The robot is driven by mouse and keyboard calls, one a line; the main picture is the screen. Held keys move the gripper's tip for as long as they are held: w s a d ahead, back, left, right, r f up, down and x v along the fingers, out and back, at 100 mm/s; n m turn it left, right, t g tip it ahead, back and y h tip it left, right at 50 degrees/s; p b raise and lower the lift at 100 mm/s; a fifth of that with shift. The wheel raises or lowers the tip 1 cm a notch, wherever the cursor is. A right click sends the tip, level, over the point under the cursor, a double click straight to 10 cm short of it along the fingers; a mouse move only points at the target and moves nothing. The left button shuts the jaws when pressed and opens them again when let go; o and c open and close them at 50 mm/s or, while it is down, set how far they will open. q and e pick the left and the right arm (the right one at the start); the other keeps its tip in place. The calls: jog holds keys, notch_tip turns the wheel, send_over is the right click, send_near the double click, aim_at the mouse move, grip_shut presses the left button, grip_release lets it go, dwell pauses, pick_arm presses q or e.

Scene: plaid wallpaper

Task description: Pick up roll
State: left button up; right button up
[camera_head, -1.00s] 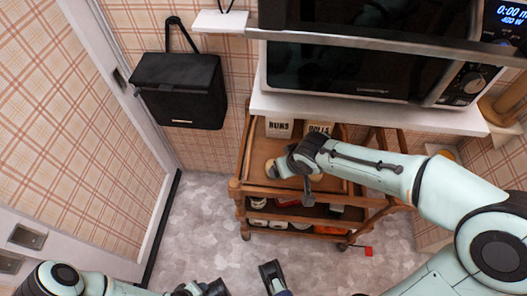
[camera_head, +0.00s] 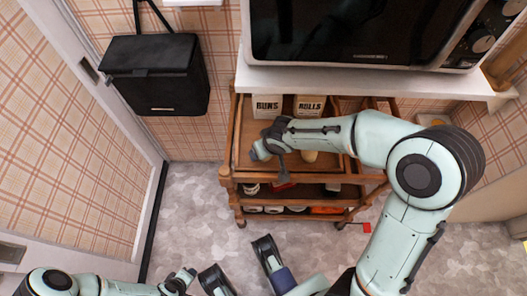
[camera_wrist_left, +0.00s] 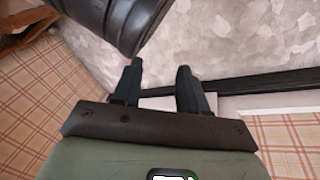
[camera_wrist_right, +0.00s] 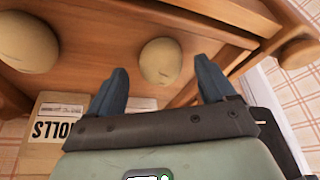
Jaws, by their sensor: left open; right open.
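Two round tan rolls lie on the wooden trolley's top shelf in the right wrist view. One roll (camera_wrist_right: 160,62) shows between the fingers of my right gripper (camera_wrist_right: 158,74), beyond the tips; contact cannot be told. The other roll (camera_wrist_right: 27,42) is at upper left. In the head view one roll (camera_head: 309,157) shows partly behind my right forearm. My right gripper (camera_head: 263,150) is over the left part of the shelf, its fingers mostly hidden. My left gripper (camera_wrist_left: 160,72) is open and empty, away from the trolley.
A BUNS box (camera_head: 267,106) and a ROLLS box (camera_head: 309,106) stand at the shelf's back. The trolley (camera_head: 233,174) has a raised rim and lower shelves with goods. A microwave (camera_head: 350,35) on a white shelf overhangs. Floor in front is clear.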

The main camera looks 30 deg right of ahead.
jog(key=shift+x, duration=1.15)
pick_arm(q)
jog(key=shift+s+a+f+g, duration=0.1)
jog(key=shift+s+f+g, duration=0.2)
jog(key=shift+s+f, duration=0.5)
pick_arm(e)
jog(key=c, duration=1.1)
pick_arm(q)
jog(key=shift+r, duration=0.1)
pick_arm(e)
jog(key=shift+r, duration=0.1)
